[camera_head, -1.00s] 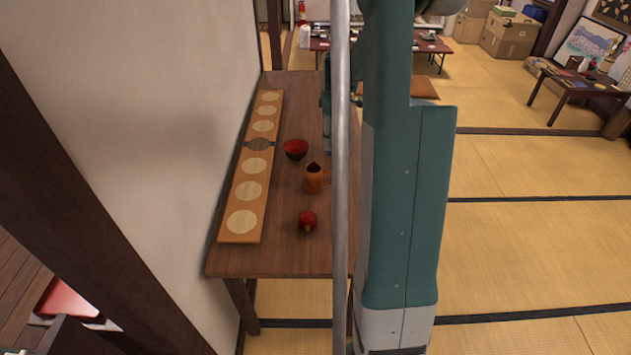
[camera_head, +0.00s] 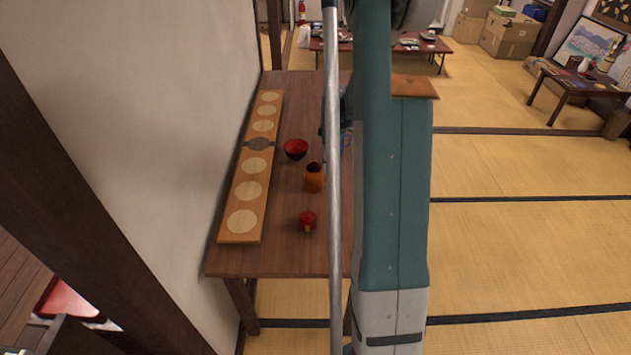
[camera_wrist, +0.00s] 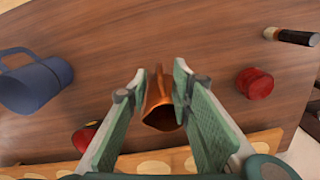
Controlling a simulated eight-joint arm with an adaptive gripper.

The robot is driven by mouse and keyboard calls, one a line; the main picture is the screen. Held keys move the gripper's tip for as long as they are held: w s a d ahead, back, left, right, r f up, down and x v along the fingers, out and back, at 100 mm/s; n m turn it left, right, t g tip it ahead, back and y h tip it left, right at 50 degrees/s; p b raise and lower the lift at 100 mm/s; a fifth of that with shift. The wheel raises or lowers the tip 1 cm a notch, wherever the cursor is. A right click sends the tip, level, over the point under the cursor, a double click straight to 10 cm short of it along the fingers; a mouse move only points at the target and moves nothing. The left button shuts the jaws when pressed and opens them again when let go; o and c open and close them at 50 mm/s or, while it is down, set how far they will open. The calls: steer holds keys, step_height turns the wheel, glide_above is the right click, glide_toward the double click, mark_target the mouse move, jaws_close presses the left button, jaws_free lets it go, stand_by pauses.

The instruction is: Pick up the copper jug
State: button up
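The copper jug (camera_head: 314,178) stands on the wooden table, between a dark red bowl (camera_head: 296,149) and a small red cup (camera_head: 307,221). In the wrist view the copper jug (camera_wrist: 160,116) shows between the two green fingers of my gripper (camera_wrist: 160,76). The fingers are open, one on each side of the jug. A gap shows on the left; the right finger looks close to it, and I cannot tell whether it touches. In the head view my arm and a grey pole hide most of the gripper.
A long board with pale discs (camera_head: 241,222) lies along the wall side. Bare tabletop surrounds the copper jug.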

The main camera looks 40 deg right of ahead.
mark_target(331, 181)
steer(key=shift+f, duration=1.05)
steer(key=shift+f, duration=0.1)
steer(key=shift+f+b, duration=0.65)
steer(key=shift+f, duration=1.85)
steer(key=shift+c, duration=0.7)
jaws_close()
